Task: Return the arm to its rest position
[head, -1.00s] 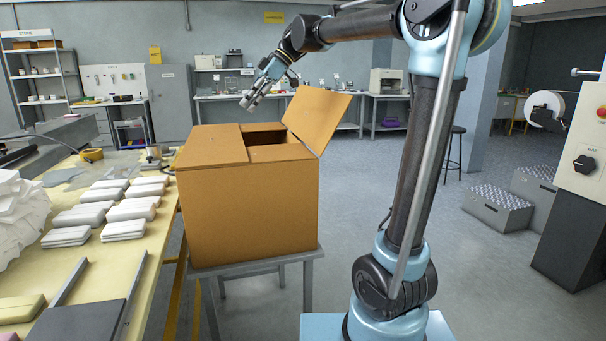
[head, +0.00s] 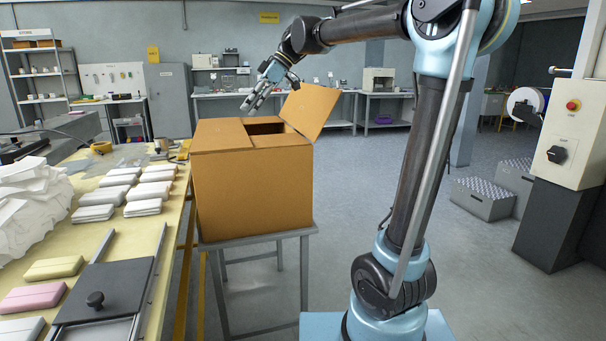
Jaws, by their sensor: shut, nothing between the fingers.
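My gripper (head: 252,106) shows in the head view at the end of my raised, outstretched arm. It is shut and empty, pointing down and to the left. In the picture it appears just above the top of the brown cardboard box (head: 250,195). It looks clear of the box, but I cannot tell the exact gap in depth. The box stands on a grey metal stand (head: 262,236). Its left top flap lies flat and its right flap (head: 309,110) stands up at a slant, leaving a dark opening between them.
A yellowish worktable (head: 170,215) on the left holds several wrapped white packs (head: 122,180), crumpled white material (head: 30,192) and a dark plate with a knob (head: 103,291). A control cabinet (head: 566,150) stands at the right.

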